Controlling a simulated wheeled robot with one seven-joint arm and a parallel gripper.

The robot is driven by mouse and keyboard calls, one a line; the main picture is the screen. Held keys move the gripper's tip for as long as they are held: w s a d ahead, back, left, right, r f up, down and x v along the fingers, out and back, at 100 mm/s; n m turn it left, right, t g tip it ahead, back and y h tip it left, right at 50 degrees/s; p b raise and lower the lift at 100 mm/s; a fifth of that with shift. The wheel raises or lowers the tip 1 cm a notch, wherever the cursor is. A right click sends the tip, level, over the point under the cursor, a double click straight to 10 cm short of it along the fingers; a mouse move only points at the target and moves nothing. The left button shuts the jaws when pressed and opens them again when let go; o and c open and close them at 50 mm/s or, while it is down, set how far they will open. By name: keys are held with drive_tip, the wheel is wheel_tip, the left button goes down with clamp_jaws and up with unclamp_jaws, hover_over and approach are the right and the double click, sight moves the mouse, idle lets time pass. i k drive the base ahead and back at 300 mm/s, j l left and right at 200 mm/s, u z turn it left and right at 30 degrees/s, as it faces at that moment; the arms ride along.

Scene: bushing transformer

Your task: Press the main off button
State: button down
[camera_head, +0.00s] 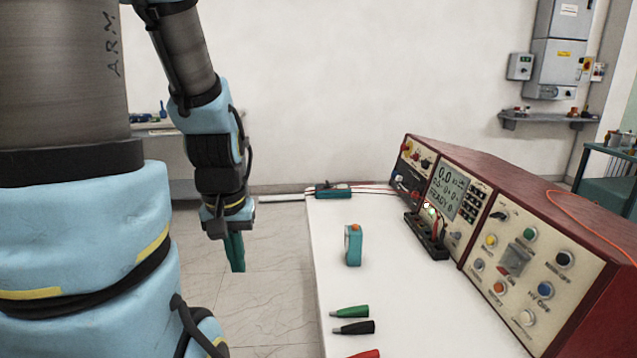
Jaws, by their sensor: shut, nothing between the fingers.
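A red-cased control console (590,290) stands along the right side of the white table, its cream front panel facing left. That panel carries several round buttons, among them a green button (529,234), a yellow button (491,241), an orange-red button (499,287) and a blue button (544,289).
On the white table (420,320) are a teal boxy item (354,246), a green plug (349,312), a black plug (354,328) and a red one at the front edge. A black terminal block (427,238) stands before the console's display. Wires run along the back.

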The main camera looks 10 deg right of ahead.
sight(563, 259)
drive_tip(key=l+u, duration=0.1)
drive_tip(key=u, duration=0.35)
drive_tip(key=k+l+u, duration=0.65)
drive_tip(key=k, duration=0.15)
drive_tip(key=k+l, duration=0.2)
drive_tip(key=k, duration=0.25)
drive_tip(key=k+l+u, duration=0.1)
drive_tip(key=k, duration=0.3)
drive_tip(key=l, duration=0.1)
